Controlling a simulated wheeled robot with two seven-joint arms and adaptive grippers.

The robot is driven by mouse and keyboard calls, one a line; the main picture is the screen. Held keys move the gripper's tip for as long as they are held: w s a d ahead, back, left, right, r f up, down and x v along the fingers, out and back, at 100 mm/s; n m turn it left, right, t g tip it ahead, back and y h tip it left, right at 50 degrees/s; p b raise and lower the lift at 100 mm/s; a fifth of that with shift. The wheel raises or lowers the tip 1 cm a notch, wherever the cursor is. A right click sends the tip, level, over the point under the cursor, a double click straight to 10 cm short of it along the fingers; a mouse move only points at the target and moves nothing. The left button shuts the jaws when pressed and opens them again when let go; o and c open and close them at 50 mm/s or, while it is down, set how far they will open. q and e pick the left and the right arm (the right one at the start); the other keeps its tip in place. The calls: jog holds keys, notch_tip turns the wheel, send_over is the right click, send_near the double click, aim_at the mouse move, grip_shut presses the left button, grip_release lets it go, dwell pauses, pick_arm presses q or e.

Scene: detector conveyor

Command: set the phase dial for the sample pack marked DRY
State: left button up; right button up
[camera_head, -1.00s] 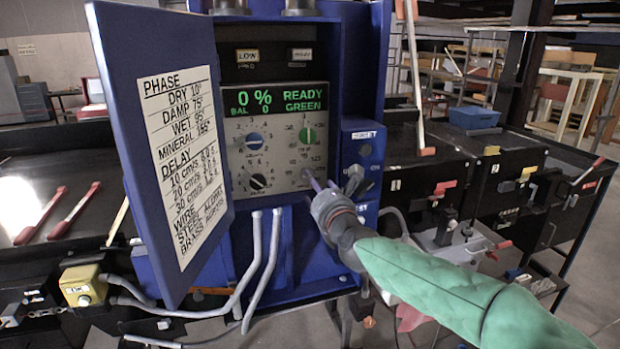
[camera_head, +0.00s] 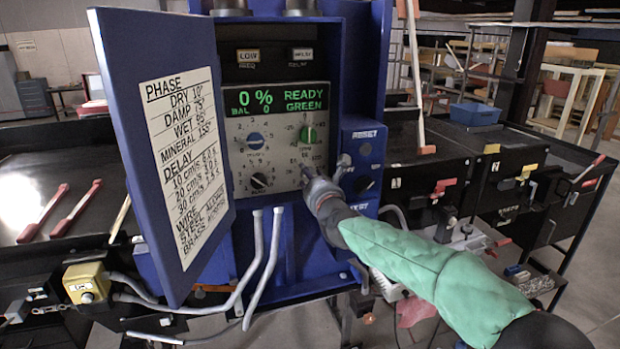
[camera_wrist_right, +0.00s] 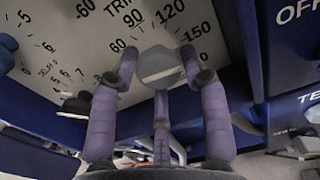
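A blue cabinet stands with its door (camera_head: 165,140) swung open at left; a card (camera_head: 183,150) lists PHASE, with DRY at 10°. The control panel (camera_head: 237,172) has a blue knob (camera_head: 255,140), a green knob (camera_head: 308,135) and a black knob (camera_head: 259,182). My right gripper (camera_head: 324,172) is at the panel's lower right. In the right wrist view, its spread fingers surround a grey knob (camera_wrist_right: 160,68) beside marks 60 to 150. I cannot tell if they touch it. The head view mostly hides this knob. My left gripper is out of view.
The display (camera_head: 276,98) reads 0 %, BAL 0, READY GREEN. A blue side box (camera_head: 362,150) marked RESET sits close right of my gripper. Grey cables (camera_head: 265,270) hang below the panel. A yellow button box (camera_head: 86,284) is at lower left.

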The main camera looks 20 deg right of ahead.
jog(key=c, duration=0.4)
jog(key=shift+f, duration=0.1)
jog(key=shift+c, duration=0.3)
jog(key=shift+a+f, duration=0.1)
jog(key=shift+f, duration=0.1)
